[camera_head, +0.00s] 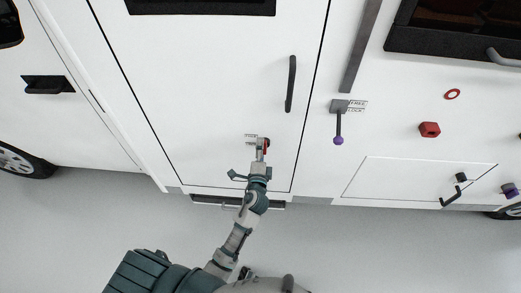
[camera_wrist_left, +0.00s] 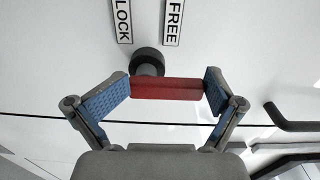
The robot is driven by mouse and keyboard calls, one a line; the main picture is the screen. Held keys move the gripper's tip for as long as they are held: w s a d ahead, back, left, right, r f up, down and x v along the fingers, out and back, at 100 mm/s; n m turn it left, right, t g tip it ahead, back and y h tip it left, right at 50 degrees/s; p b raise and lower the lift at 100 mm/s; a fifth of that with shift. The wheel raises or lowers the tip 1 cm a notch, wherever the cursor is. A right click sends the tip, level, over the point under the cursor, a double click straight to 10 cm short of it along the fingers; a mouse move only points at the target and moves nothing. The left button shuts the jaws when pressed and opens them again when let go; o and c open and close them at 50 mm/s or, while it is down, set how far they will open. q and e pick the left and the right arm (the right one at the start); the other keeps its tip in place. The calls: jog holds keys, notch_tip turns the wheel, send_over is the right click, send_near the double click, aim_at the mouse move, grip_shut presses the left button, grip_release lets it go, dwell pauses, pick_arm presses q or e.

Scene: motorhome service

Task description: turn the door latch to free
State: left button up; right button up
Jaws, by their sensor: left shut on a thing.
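The door latch has a red bar (camera_wrist_left: 167,88) and a dark round hub (camera_wrist_left: 147,62) on the white door (camera_head: 220,70). My left gripper (camera_head: 262,150) is shut on the red bar low on the door. In the left wrist view the blue pads of my left gripper (camera_wrist_left: 165,92) are at the two ends of the bar. The bar lies nearly level across that picture. A LOCK label (camera_wrist_left: 122,18) and a FREE label (camera_wrist_left: 174,20) are beyond the hub. In the head view, the gripper covers much of the latch. My right gripper is not in view.
The door has a dark vertical handle (camera_head: 291,84). To its right, a purple-knobbed lever (camera_head: 338,125) hangs beside another FREE/LOCK label (camera_head: 357,105). A step (camera_head: 215,201) sits below the door. The grey floor is open.

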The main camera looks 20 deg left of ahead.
pick_arm(q)
jog(key=shift+w+r, duration=0.15)
jog(key=shift+r, duration=0.65)
jog(key=o, duration=0.8)
jog(key=f+v, duration=0.1)
jog(key=v, duration=1.1)
jog(key=shift+f, duration=0.3)
jog(key=s+d+f+n+g+h, duration=0.1)
jog(key=s+d+f+g+h, duration=0.15)
jog(key=f, duration=1.15)
jog(key=s+d+f+g+h, duration=0.2)
jog(key=d+f+g, duration=0.1)
jog(key=f, duration=1.2)
jog(key=s+a+f+n+g, duration=0.1)
jog(key=s+f+n+g, duration=0.1)
jog(key=s+f, duration=0.5)
jog(key=s+a+f+n+g, duration=0.25)
jog(key=s+f, duration=0.25)
jog(key=f, duration=0.5)
jog(key=s+a+f+n+g, duration=0.2)
jog(key=s+a+f, duration=0.1)
jog(key=s, duration=0.5)
jog(key=s+a+f+n+g, duration=0.2)
jog(key=s+f, duration=0.3)
jog(key=s, duration=0.3)
jog(key=s+a+f+n+g, duration=0.2)
jog(key=s+a+f, duration=0.2)
jog(key=s, duration=0.4)
jog(key=shift+n, duration=0.35)
